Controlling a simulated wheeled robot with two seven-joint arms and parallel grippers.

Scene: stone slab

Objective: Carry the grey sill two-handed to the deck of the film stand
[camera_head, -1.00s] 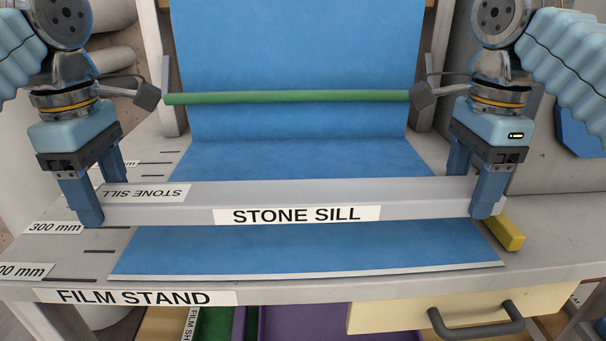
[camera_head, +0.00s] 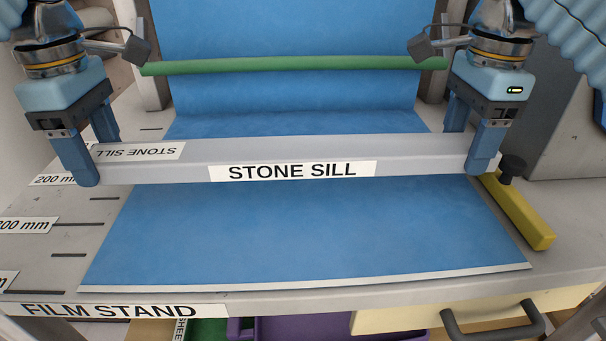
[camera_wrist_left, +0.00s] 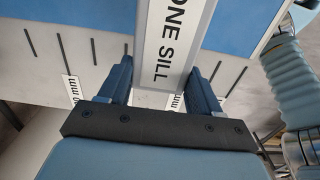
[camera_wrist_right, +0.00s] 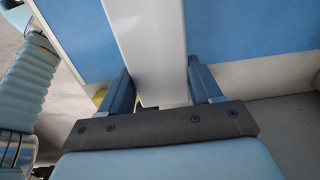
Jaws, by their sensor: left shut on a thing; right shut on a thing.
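The grey stone sill (camera_head: 420,165) is a long bar with "STONE SILL" labels, held level across the film stand. My left gripper (camera_head: 98,160) is shut on its left end, and my right gripper (camera_head: 472,155) is shut on its right end. In the left wrist view the sill (camera_wrist_left: 150,97) runs between the fingers (camera_wrist_left: 160,90); in the right wrist view the sill (camera_wrist_right: 150,45) also sits between the fingers (camera_wrist_right: 165,92). The film stand deck (camera_head: 60,240) lies below, with a blue film sheet (camera_head: 300,235) over it. I cannot tell whether the sill touches the deck.
A green rod (camera_head: 290,65) crosses the blue film at the back. A yellow bar with a black knob (camera_head: 522,215) lies on the deck at the right. Millimetre marks (camera_head: 55,180) line the left side. A drawer handle (camera_head: 495,325) juts out at the front right.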

